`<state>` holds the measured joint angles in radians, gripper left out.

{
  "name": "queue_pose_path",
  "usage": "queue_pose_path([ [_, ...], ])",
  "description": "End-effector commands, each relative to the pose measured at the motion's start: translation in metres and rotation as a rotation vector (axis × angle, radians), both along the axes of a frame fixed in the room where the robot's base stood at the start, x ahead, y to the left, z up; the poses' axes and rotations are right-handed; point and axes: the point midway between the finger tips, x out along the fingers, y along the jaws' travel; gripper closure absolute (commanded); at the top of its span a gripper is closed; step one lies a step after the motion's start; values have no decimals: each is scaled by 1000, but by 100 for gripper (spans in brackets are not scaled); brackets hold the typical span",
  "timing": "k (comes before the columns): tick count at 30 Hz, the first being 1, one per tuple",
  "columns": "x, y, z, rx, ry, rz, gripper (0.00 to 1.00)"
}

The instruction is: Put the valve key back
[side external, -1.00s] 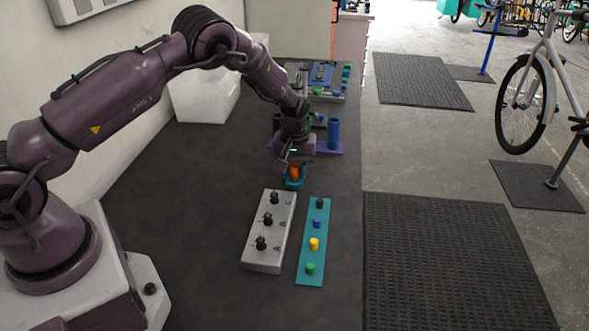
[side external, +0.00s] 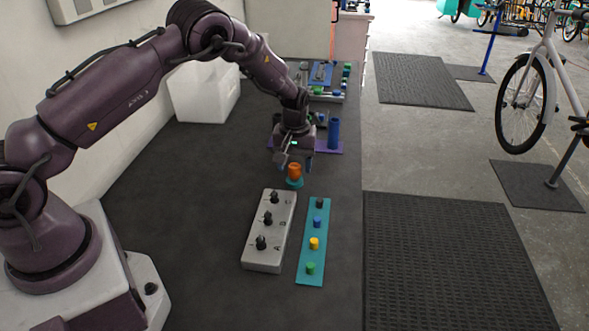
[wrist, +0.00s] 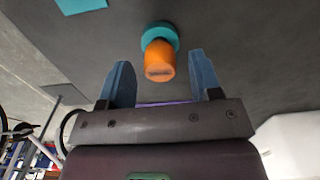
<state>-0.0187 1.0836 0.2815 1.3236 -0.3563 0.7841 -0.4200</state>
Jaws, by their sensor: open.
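An orange piece (side external: 294,171), which I take to be the valve key, stands upright on a round teal base (side external: 294,184) on the dark bench top. In the wrist view the orange key (wrist: 159,62) and its teal base (wrist: 160,33) lie ahead of the fingers. My gripper (side external: 294,160) is open just above and behind the key. Its two blue fingers (wrist: 160,78) are spread to either side of the key, apart from it and empty.
A grey box with black knobs (side external: 268,234) and a teal strip with several coloured caps (side external: 307,262) lie in front of the key. A blue cylinder on a purple board (side external: 334,134) stands behind. Open bench lies to the left.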

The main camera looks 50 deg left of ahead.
Motion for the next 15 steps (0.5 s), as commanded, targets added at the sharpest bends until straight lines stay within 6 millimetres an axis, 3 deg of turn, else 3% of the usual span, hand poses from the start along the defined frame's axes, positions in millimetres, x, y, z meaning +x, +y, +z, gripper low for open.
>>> queue_pose_path([
  [9,0,0,70,-1,-4,0,42],
  [15,0,0,95,1,-1,0,42],
])
